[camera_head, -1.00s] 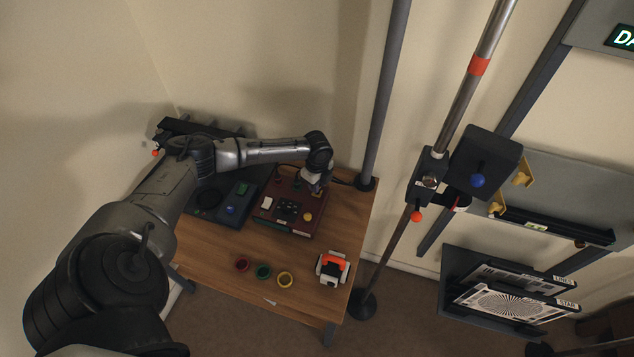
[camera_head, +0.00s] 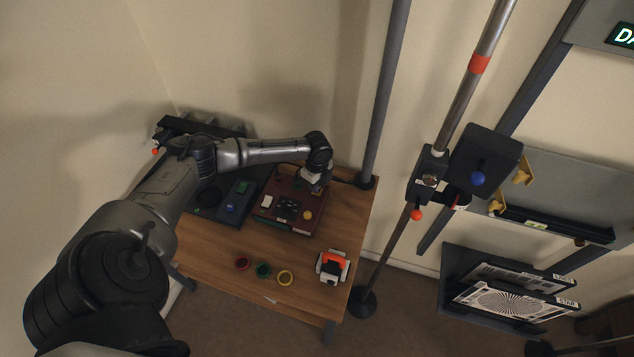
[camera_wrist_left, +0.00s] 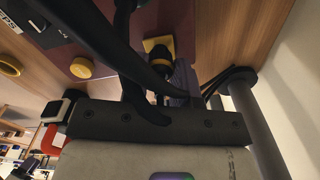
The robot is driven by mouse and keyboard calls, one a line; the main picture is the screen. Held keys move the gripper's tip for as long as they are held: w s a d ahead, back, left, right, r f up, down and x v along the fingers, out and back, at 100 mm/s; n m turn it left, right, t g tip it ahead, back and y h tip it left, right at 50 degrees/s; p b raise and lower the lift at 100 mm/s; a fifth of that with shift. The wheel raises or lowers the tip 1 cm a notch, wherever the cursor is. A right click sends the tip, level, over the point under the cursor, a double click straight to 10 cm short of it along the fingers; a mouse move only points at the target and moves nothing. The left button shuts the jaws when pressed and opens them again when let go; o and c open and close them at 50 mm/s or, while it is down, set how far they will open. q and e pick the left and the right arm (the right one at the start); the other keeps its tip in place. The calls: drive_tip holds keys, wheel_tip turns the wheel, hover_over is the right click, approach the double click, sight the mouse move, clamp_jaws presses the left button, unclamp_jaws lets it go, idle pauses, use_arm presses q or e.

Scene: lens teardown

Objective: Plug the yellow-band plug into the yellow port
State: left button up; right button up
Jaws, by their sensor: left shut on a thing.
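My left gripper (camera_head: 317,188) is over the far right corner of the dark red box (camera_head: 282,222) on the wooden table. In the left wrist view its dark fingers (camera_wrist_left: 146,75) are shut on a dark plug with a yellow band (camera_wrist_left: 161,64). Just beyond the plug is a yellow square (camera_wrist_left: 157,43) on the red box, which looks like the yellow port. The plug's tip overlaps it, and I cannot tell whether the plug is in it or only in front. The fingers hide part of the plug. My right gripper is not in view.
A round yellow knob (camera_head: 308,215) is on the red box. A dark blue panel (camera_head: 220,210) lies to its left. Red, green and yellow rings (camera_head: 285,278) and an orange-white block (camera_head: 332,266) lie in front. A grey pole (camera_head: 384,110) stands close to the right.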

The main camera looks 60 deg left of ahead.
use_arm(q)
drive_tip(key=shift+f, duration=0.2)
drive_tip(key=o, duration=0.9)
drive_tip(key=shift+o, duration=0.2)
wheel_tip(320, 180, up, 14)
drive_tip(key=p, duration=0.1)
drive_tip(key=shift+f, duration=0.15)
idle(0.4)
